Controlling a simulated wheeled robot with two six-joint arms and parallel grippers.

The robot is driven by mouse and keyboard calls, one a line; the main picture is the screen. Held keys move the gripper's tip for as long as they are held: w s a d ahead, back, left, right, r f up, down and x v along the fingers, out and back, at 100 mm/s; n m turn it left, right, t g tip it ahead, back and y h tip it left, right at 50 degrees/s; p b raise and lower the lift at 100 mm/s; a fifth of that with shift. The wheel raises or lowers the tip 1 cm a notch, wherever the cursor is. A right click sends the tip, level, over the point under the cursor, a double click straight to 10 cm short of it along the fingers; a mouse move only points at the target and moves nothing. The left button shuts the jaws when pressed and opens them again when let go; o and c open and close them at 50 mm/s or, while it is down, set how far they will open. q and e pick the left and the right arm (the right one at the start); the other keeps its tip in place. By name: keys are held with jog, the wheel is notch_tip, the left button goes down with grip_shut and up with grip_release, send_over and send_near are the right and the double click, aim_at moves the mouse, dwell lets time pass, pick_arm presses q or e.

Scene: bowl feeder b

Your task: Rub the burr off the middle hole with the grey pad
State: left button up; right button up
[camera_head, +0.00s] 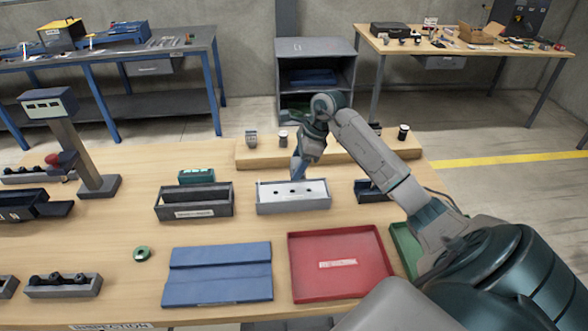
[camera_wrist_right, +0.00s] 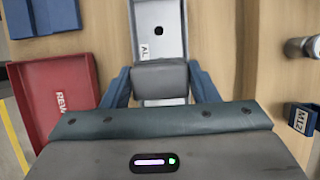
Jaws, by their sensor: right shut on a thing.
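A light metal block (camera_head: 265,208) with a row of round holes in its top lies on the wooden bench. In the right wrist view, the block (camera_wrist_right: 150,50) carries an AL label and shows one dark hole. My right gripper (camera_head: 298,172) is low over the back of the block. It is shut on the grey pad (camera_wrist_right: 160,77), which lies across the block in the right wrist view and hides part of its top. I cannot tell whether the pad touches the block. No burr can be made out. My left gripper is not in view.
A red rework tray (camera_head: 370,279) and a blue mat (camera_head: 217,275) lie in front of the block. A dark bin (camera_head: 194,209) stands to its left, and a small dark bin (camera_head: 368,191) to its right. A raised wooden ledge (camera_head: 265,155) runs behind.

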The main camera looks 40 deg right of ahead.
jog(key=shift+r, duration=0.55)
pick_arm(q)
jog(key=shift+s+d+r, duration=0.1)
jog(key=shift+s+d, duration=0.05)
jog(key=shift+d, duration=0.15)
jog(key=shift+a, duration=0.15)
